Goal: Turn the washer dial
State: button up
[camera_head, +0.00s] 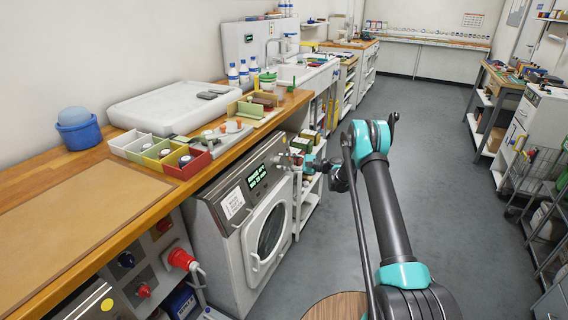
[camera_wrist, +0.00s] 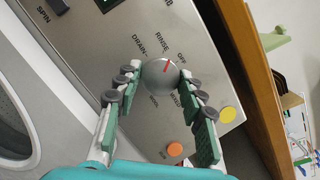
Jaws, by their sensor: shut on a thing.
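The washer (camera_head: 232,235) stands under the wooden counter, with its sloped grey control panel and lit display (camera_head: 257,176) facing the aisle. In the wrist view the washer dial (camera_wrist: 160,73) is a round grey knob with a red pointer line. The line points up and to the right, between the RINSE and OFF labels. My gripper (camera_wrist: 158,79) has one finger on each side of the dial and is shut on it. In the head view my gripper (camera_head: 303,164) is at the right end of the panel; the dial is hard to make out there.
In the wrist view an orange button (camera_wrist: 174,149) and a yellow button (camera_wrist: 228,114) sit close to my fingers. The round washer door (camera_head: 268,236) is below the panel. The counter edge (camera_head: 240,142) runs just above it. The aisle floor (camera_head: 420,150) is clear.

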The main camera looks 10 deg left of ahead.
jog(key=shift+n+g, duration=0.3)
jog(key=shift+n, duration=0.8)
jog(key=o, duration=1.2)
jog(key=shift+c, duration=0.2)
jog(key=s+d+r, duration=0.1)
jog(key=d, duration=1.1)
jog(key=shift+s, duration=0.25)
jog(key=shift+r, duration=0.1)
